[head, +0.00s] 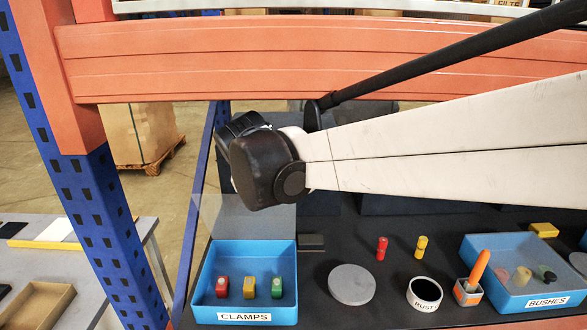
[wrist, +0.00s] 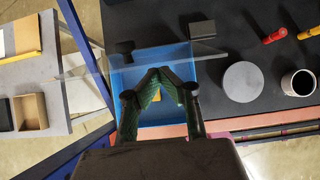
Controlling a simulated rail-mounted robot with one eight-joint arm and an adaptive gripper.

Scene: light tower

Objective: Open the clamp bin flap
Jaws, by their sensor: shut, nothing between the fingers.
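The blue clamp bin (head: 204,290), labelled CLAMPS, stands at the lower left of the head view and holds a red, a yellow and a green clamp. Its clear flap (head: 240,215) rises from behind the bin's back edge and looks raised, with the bin's top uncovered. In the wrist view the flap (wrist: 205,54) is a thin pale sheet crossing the bin (wrist: 177,54). My gripper (wrist: 153,72) is shut and empty, its fingertips over the bin near the flap. I cannot tell if they touch it.
A small dark block (head: 311,242) lies just beyond the clamp bin. A blue post (head: 95,220) and orange beam (head: 300,55) frame the shelf.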

